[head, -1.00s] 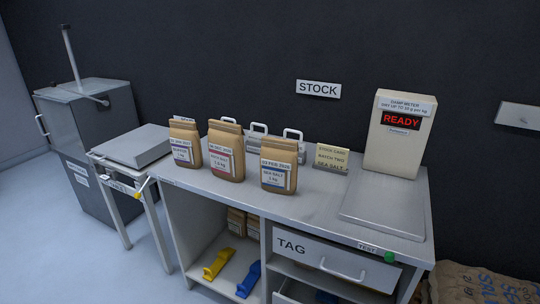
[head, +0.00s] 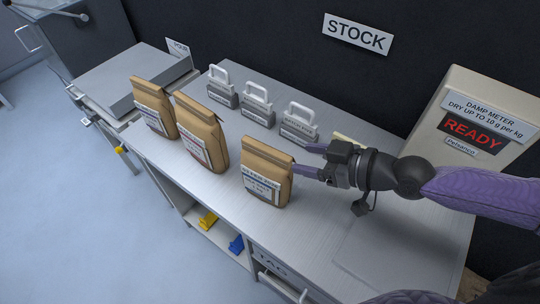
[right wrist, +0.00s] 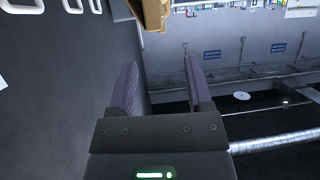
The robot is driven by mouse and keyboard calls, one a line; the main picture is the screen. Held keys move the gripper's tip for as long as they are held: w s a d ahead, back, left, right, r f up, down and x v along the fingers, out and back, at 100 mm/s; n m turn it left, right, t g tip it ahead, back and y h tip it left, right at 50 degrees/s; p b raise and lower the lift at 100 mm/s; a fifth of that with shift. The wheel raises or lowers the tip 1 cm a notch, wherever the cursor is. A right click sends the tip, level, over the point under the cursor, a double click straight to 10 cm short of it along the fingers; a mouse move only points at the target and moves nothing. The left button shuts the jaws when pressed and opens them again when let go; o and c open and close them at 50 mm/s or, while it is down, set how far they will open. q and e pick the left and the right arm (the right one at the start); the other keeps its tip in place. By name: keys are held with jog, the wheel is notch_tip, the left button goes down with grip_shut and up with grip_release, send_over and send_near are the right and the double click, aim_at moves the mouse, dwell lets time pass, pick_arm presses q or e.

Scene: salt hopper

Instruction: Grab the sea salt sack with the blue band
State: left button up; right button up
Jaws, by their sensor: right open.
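The sea salt sack (head: 268,158) is brown paper with a folded top and a white label with a blue band. It stands upright on the bench, rightmost of three sacks. My right gripper (head: 307,159) is open and empty, just right of it at upper-sack height; its fingers point left. One fingertip is close to the sack's right edge; I cannot tell if they touch. In the right wrist view the open fingers (right wrist: 161,85) have nothing between them, and part of a brown sack (right wrist: 154,12) shows at the top edge. My left gripper is not in view.
A red-banded sack (head: 202,130) and another sack (head: 155,106) stand to the left. Several grey blocks with white handles, one of them here (head: 298,127), stand behind. The damp meter (head: 477,128), reading READY, is at right. The bench front (head: 215,203) is clear.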

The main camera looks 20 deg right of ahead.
aim_at(271, 150)
jog(key=x, duration=0.8)
jog(key=shift+w+a+f+p, duration=0.15)
jog(key=shift+w+p, duration=0.15)
jog(key=shift+w, duration=0.05)
grip_shut()
dwell(0.9)
